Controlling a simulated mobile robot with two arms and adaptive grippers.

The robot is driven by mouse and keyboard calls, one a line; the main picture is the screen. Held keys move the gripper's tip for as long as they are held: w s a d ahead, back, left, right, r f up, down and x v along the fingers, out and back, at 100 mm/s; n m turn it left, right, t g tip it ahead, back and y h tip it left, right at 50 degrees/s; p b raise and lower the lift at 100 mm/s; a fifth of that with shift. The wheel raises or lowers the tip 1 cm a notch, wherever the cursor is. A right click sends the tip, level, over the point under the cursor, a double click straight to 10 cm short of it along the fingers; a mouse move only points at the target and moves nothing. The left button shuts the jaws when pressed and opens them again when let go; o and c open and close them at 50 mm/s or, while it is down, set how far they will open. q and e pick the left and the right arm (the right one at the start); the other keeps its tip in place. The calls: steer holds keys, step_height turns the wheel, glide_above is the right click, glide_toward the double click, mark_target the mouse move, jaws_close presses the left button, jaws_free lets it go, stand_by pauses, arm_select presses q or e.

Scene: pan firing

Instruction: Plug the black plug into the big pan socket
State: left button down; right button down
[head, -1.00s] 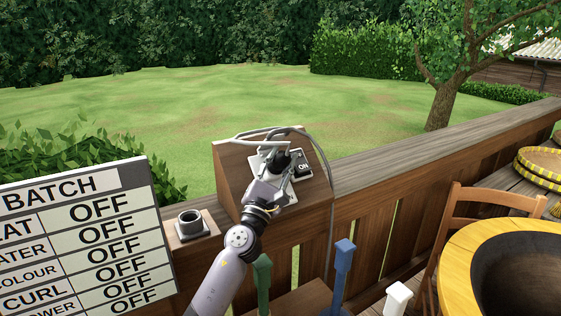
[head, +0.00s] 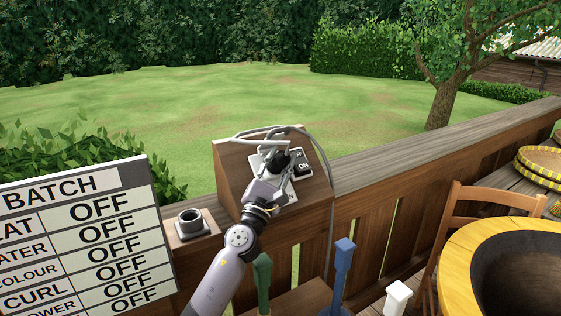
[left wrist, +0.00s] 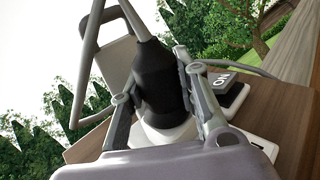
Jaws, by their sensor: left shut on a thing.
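The black plug (left wrist: 158,80) is between the fingers of my left gripper (left wrist: 158,100) in the left wrist view, with its grey cable rising from its top. In the head view the black plug (head: 283,161) shows as a dark shape at the tip of my left gripper (head: 277,167), over the white socket plate (head: 292,193) on the wooden box. A white round part (left wrist: 165,133) lies right below the plug; I cannot tell whether the plug is seated in it. My right gripper is not in view.
The BATCH board (head: 85,240) is at the left, a chair (head: 480,200) and a yellow-rimmed pan (head: 460,262) at the right. Cables loop over the box.

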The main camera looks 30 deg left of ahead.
mark_target(276, 167)
arm_select(q)
steer(key=shift+f, duration=0.1)
stand_by(0.3)
steer(key=c, duration=1.2)
jaws_free()
steer(key=shift+w+a+f, duration=0.1)
steer(key=shift+a, duration=0.05)
steer(key=shift+o, duration=0.2)
steer(key=shift+f, duration=0.15)
steer(key=shift+v, duration=3.95)
steer(key=shift+r, duration=0.25)
